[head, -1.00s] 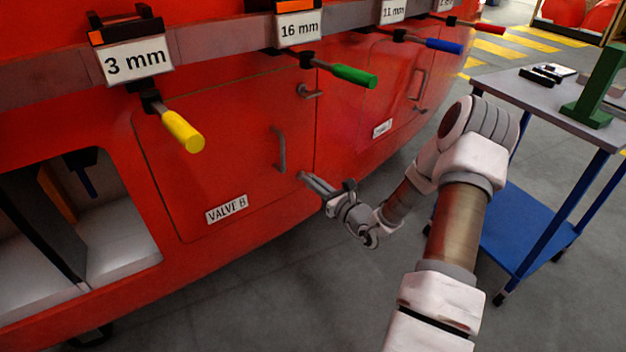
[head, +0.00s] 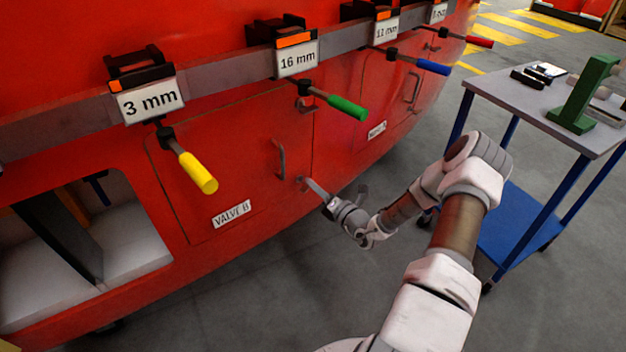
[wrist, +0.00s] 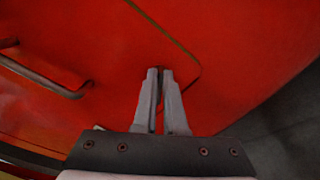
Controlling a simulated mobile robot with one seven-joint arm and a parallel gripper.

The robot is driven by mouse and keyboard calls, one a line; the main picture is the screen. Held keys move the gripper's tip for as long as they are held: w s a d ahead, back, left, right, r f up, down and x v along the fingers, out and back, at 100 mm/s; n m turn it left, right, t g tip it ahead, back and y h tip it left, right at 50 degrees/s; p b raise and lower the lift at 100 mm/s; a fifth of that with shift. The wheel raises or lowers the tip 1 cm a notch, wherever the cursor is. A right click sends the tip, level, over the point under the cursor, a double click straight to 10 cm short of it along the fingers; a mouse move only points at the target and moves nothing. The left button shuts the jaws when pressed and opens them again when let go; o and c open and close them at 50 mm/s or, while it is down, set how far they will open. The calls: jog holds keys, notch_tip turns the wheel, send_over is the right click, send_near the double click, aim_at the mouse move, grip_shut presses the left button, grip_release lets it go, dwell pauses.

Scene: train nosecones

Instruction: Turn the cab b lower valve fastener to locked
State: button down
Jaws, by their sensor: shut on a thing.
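The red panel marked VALVE B (head: 232,213) is closed in the nosecone side, with a grey handle (head: 280,158) near its right edge. The handle also shows at the left of the wrist view (wrist: 50,82). The upper fastener (head: 304,105) sits near the panel's upper right corner. My gripper (head: 303,181) is at the lower right corner of the panel. In the wrist view my gripper's two fingers (wrist: 160,72) are close together, shut on the lower valve fastener by the panel's corner. The fingertips hide most of the fastener, so its turn cannot be told.
Tools with yellow (head: 198,173), green (head: 347,108) and blue (head: 433,67) handles hang from the rail above. A blue cart (head: 520,228) with a green block (head: 585,95) stands at the right. An open bay (head: 130,235) is at the left.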

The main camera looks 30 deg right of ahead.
jog(key=shift+d+f+m+p, duration=0.15)
jog(key=shift+m+p, duration=0.5)
jog(key=shift+m, duration=1.1)
jog(key=shift+a+f+m+p, duration=0.15)
jog(key=shift+m+p, duration=0.5)
jog(key=shift+m, duration=1.1)
jog(key=shift+d, duration=0.1)
jog(key=c, duration=1)
grip_release()
jog(key=p+v, duration=0.1)
jog(key=v, duration=1.6)
jog(key=shift+s+p, duration=0.2)
jog(key=shift+p, duration=0.2)
